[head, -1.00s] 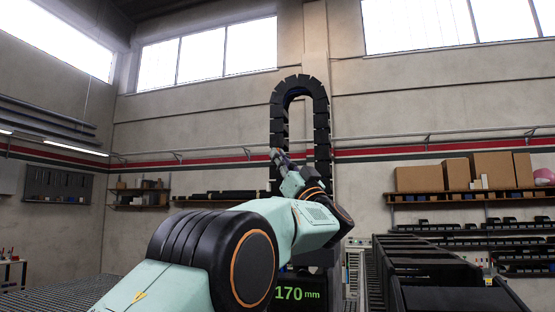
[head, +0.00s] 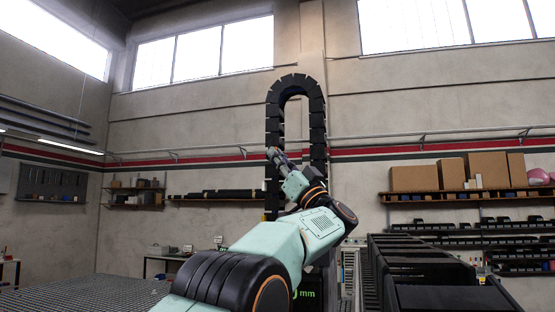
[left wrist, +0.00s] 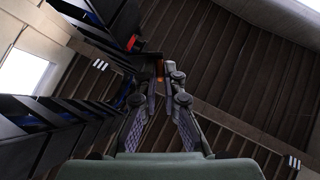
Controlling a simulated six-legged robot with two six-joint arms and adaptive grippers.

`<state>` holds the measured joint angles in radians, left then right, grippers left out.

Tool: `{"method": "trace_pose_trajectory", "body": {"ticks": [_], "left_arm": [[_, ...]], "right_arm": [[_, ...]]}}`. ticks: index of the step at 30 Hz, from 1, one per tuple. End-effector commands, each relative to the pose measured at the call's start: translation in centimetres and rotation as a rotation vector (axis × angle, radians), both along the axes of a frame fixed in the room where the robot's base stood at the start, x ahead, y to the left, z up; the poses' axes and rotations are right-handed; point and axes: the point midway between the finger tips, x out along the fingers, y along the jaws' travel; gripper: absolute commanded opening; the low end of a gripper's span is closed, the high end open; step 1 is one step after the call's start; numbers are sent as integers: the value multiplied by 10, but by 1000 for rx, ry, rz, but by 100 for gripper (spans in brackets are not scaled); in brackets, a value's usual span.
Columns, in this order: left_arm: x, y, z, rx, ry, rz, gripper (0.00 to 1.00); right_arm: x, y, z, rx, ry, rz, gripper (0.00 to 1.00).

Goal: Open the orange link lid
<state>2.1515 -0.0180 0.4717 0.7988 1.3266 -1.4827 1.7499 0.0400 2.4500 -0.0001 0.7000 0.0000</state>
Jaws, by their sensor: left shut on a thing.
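A black cable chain (head: 298,84) stands as a tall arch in the middle of the head view. My left gripper (head: 274,156) is up at the left leg of the arch. In the left wrist view my left gripper (left wrist: 162,76) has its fingertips close together, shut on a small orange piece, which looks like the orange link lid (left wrist: 160,68). The lid is mostly hidden by the fingertips and a dark link part. In the head view the lid cannot be made out. My right gripper is not in view.
A grid table (head: 90,300) lies at the lower left and its surface looks mostly clear. Dark bins or covers (head: 425,272) stand in a row at the lower right. Shelves with cardboard boxes (head: 414,178) are on the back wall.

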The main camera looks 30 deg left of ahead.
Motion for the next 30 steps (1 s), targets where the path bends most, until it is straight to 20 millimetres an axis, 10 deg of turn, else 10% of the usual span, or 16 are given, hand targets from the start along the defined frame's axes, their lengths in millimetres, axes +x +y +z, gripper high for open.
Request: {"method": "trace_pose_trajectory", "body": {"ticks": [5,14,30], "left_arm": [[-2,-3,7,8,-9,-4,0],[-1,-1,4,4,-5,-2,30],[-1,0,2,1,-3,-5,30]], "right_arm": [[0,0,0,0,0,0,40],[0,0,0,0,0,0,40],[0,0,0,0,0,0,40]]}}
